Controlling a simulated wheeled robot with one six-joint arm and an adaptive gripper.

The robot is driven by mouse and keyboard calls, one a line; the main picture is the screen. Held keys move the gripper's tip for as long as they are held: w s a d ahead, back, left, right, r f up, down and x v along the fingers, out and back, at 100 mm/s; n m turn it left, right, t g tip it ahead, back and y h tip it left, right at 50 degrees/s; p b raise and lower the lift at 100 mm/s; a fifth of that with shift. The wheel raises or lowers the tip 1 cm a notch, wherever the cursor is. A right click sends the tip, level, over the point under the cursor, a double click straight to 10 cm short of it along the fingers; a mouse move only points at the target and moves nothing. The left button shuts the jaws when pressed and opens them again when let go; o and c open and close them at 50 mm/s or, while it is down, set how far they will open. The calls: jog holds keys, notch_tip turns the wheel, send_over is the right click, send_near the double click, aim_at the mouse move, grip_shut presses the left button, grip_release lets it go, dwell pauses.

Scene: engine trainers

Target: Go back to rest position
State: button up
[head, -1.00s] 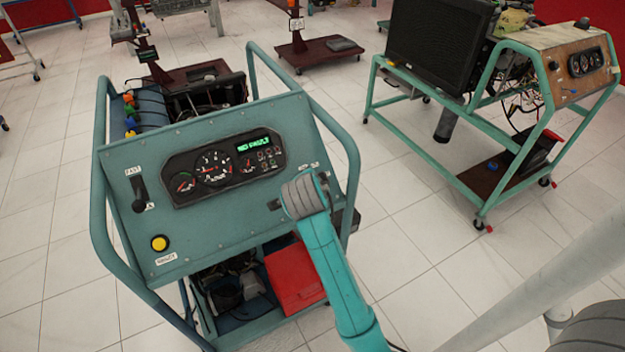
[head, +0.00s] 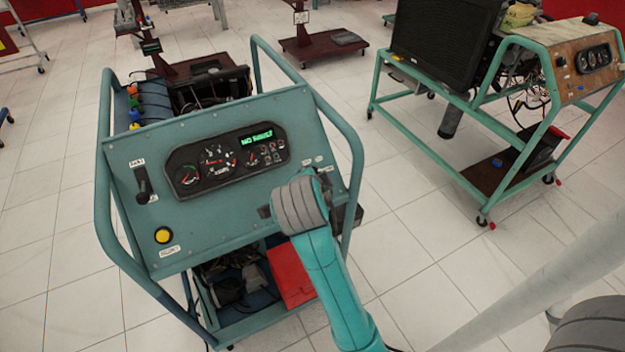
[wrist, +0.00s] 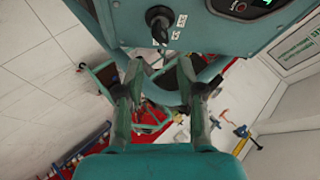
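In the wrist view my gripper (wrist: 156,78) is open, its two fingers apart with nothing held between them. A black key switch (wrist: 158,20) on the teal panel shows above and beyond the fingertips, apart from them. In the head view my teal arm with its grey joint reaches up over the lower right part of the trainer's control panel (head: 215,225). The fingers are hidden there behind the arm. The panel carries a gauge cluster (head: 222,160) with a lit green display, a black lever (head: 143,185) and a yellow button (head: 163,235).
The trainer's tubular frame (head: 352,160) rises beside my arm. A red box (head: 290,275) sits low in it. A second engine trainer (head: 480,195) with a black radiator stands at the right. White tiled floor (head: 405,240) lies clear between them.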

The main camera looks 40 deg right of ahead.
dwell(0.3)
jog(key=s+a+f+n+t+y, duration=0.45)
jog(key=s+a+f+n, duration=0.65)
jog(key=s+f+n, duration=0.3)
jog(key=s+a+r+n+t+y, duration=0.1)
jog(key=s+a+r+n+t, duration=0.1)
jog(key=s, duration=0.8)
jog(key=s+a+r+n+t+y, duration=0.1)
jog(key=s+a+r+n+y, duration=0.1)
jog(key=s+n, duration=0.3)
jog(key=shift+s+a+r+t, duration=0.3)
jog(key=shift+s+a, duration=0.45)
jog(key=shift+s, duration=1.6)
